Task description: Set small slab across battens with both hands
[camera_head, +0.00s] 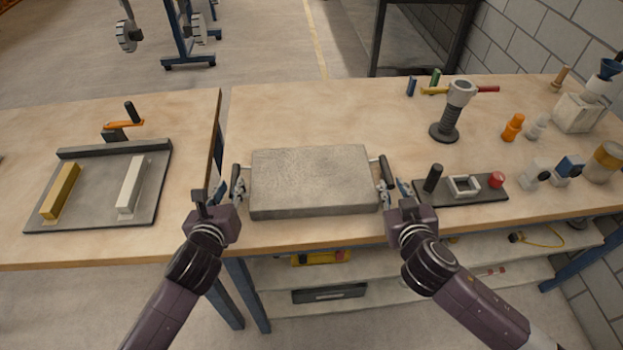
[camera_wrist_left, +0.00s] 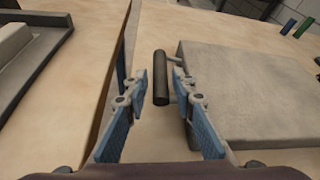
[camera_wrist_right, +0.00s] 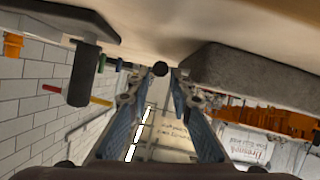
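A grey stone-like slab (camera_head: 310,180) lies flat on the right-hand bench, with a bar handle at each short end. Two battens, one yellow (camera_head: 61,192) and one white (camera_head: 132,188), lie on a grey tray (camera_head: 95,213) on the left-hand bench. My left gripper (camera_head: 230,190) is open at the slab's left end. In the left wrist view its dark handle (camera_wrist_left: 161,78) sits between the parted fingers. My right gripper (camera_head: 395,191) is open at the right end. In the right wrist view a dark handle (camera_wrist_right: 160,69) shows end-on between its fingertips, with no clear contact.
A narrow gap separates the benches. An orange-handled clamp (camera_head: 122,125) stands behind the tray. Right of the slab is a dark board (camera_head: 465,197) with a red knob. Bench space behind the slab is clear.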

